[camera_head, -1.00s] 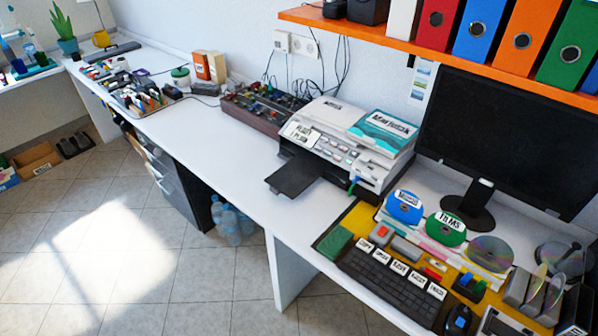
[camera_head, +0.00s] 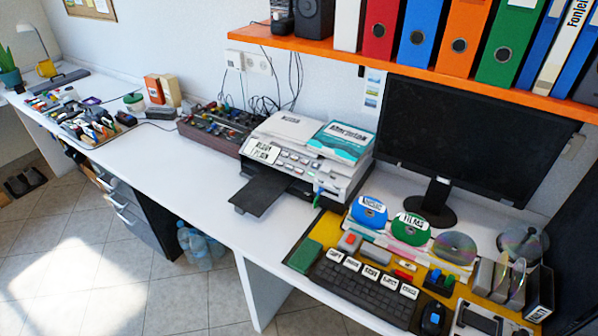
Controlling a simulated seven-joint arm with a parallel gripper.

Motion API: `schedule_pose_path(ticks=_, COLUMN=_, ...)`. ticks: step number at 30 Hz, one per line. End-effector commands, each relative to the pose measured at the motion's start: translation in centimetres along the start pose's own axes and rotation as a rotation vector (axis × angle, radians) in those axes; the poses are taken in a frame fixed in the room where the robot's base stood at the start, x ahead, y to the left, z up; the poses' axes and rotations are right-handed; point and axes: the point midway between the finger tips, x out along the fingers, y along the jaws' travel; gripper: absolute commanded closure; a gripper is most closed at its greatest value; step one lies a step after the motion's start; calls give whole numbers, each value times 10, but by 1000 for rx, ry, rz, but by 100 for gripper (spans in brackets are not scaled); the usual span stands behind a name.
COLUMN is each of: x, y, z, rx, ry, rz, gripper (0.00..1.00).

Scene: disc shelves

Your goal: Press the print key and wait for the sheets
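A white and grey printer (camera_head: 338,180) stands on the white desk, with a row of buttons on its sloping front. A dark output tray (camera_head: 258,197) sticks out from its front, and I see no sheets on it. A small white sign (camera_head: 263,151) sits at the printer's left end; its print is blurred. A black keyboard (camera_head: 362,291) lies at the desk's front, with several white labelled keys (camera_head: 370,272) along its back edge. Their lettering is too small to tell which is the print key. My gripper is not in view.
A monitor (camera_head: 465,140) stands behind the keyboard, under an orange shelf (camera_head: 420,78) of binders. A cluttered tray (camera_head: 122,118) is at the left.

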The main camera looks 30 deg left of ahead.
Motion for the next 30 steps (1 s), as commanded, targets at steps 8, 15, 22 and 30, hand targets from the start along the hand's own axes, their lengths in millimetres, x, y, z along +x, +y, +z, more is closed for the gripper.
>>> schedule_pose_path(ticks=8, x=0, y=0, z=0, rx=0, ry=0, rz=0, gripper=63)
schedule_pose_path(ticks=15, x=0, y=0, z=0, rx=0, ry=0, rz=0, gripper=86)
schedule_pose_path(ticks=22, x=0, y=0, z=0, rx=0, ry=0, rz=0, gripper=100)
schedule_pose_path(ticks=30, x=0, y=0, z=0, rx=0, ry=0, rz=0, gripper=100)
